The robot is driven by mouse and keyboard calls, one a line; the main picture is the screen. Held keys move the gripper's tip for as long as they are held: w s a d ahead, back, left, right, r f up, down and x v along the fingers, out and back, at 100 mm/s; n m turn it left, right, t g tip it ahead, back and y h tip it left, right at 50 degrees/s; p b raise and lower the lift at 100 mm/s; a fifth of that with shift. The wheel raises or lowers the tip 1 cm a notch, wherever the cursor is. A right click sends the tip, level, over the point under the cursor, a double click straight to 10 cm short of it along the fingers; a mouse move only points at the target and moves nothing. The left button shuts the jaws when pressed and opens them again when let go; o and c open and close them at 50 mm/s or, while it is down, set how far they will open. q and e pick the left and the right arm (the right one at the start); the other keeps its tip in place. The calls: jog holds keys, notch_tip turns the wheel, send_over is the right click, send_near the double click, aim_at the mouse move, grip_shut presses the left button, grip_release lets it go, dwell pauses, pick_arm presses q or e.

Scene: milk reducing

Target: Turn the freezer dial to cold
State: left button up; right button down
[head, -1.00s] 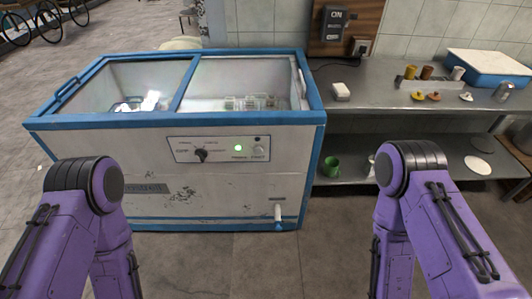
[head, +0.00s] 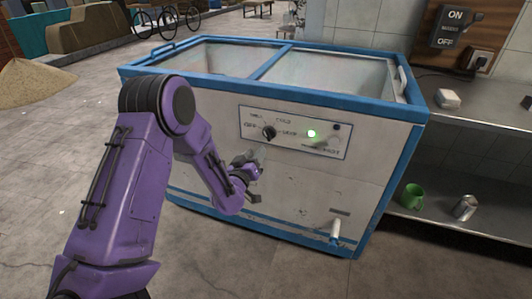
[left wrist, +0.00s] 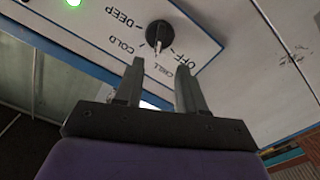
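The freezer dial (head: 268,132) is a black knob on the white control panel (head: 330,147) on the freezer's front. In the left wrist view the dial (left wrist: 158,36) appears upside down, with OFF, CHILL, COLD and DEEP printed around it. Its pale pointer mark faces the picture's bottom, near CHILL; the exact setting is hard to tell. My left gripper (head: 256,160) is just below the dial in the head view. In the left wrist view the left gripper's fingers (left wrist: 160,62) are apart with nothing between them, close to the dial but not around it. My right gripper is not in view.
The blue-rimmed freezer (head: 385,110) has a green light (head: 311,133) right of the dial and a drain spout (head: 336,229) low down. A metal shelf (head: 450,215) at the right holds a green mug (head: 411,196) and a can (head: 464,207). The floor in front is clear.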

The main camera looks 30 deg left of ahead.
aim_at(266, 136)
pick_arm(q)
jog(key=x, duration=1)
jog(key=shift+w+d, duration=0.1)
grip_shut()
